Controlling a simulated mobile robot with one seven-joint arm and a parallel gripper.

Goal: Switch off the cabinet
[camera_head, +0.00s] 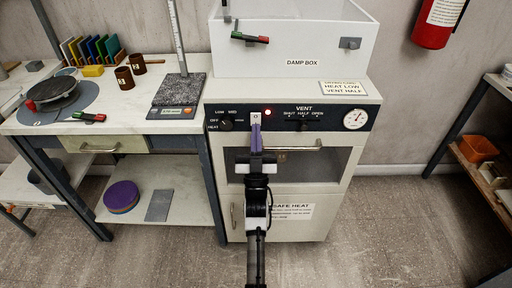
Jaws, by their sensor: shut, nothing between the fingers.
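The cabinet (365,165) is a pale unit with a dark control panel across its upper front. On the panel is a small white rocker switch (256,116) with an "O" mark visible; its lower part is hidden by my fingers. A small red lamp (267,112) right of the switch looks lit. My gripper (256,126) has purple fingers, shut and empty, with the tips pointing at the panel at the switch's lower edge. I cannot tell whether they touch it.
A handle bar crosses below. The white damp box (290,40) stands on top.

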